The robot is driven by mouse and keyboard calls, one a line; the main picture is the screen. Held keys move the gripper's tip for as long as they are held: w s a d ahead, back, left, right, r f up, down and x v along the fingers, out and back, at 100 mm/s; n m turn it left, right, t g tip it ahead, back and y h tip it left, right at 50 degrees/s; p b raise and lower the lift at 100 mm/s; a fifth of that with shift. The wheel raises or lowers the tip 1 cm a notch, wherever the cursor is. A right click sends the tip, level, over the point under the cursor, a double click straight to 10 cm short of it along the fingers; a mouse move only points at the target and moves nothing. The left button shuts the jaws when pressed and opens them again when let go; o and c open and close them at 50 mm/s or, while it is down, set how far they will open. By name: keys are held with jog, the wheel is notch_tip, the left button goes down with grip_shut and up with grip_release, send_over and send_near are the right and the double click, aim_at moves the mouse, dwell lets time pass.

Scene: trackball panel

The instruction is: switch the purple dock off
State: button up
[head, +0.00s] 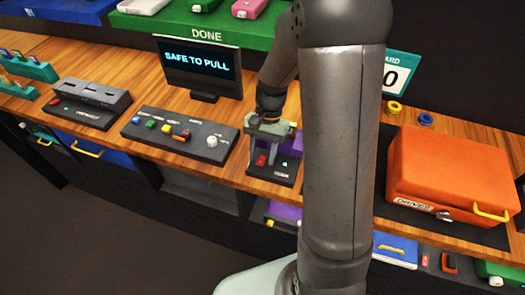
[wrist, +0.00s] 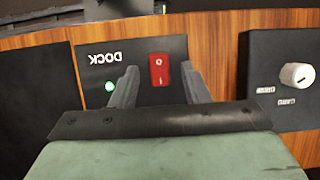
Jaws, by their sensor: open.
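The dock (head: 270,176) is a dark box on the wooden counter, with a bit of purple (head: 291,144) showing behind my gripper. Its front has a red rocker switch (wrist: 159,70) marked O and I, a lit green light (wrist: 110,87) and the label DOCK, upside down in the wrist view. The red switch (head: 261,160) and green light (head: 285,164) also show in the head view. My gripper (wrist: 157,74) is open and empty, its fingertips on either side of the switch in the wrist view. Whether they touch the panel is unclear.
A screen (head: 199,66) reads SAFE TO PULL. A control panel (head: 176,136) with coloured buttons and a white knob (wrist: 297,76) stands beside the dock. An orange case (head: 450,172) marked DRIVES is at the right. My arm hides part of the counter.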

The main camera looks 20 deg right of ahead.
jog(key=shift+f, duration=0.1)
grip_shut()
jog(key=t+h+b, duration=0.1)
jog(key=b, duration=0.1)
jog(key=s+t+h+b, duration=0.1)
jog(key=t+b, duration=0.1)
jog(key=shift+a+f, duration=0.15)
jog(key=shift+a, duration=0.25)
jog(key=shift+s+r+t+h+b, duration=0.1)
jog(key=shift+r+t+h+b, duration=0.1)
jog(key=shift+t+h+b, duration=0.5)
grip_release()
jog(key=shift+r, duration=0.1)
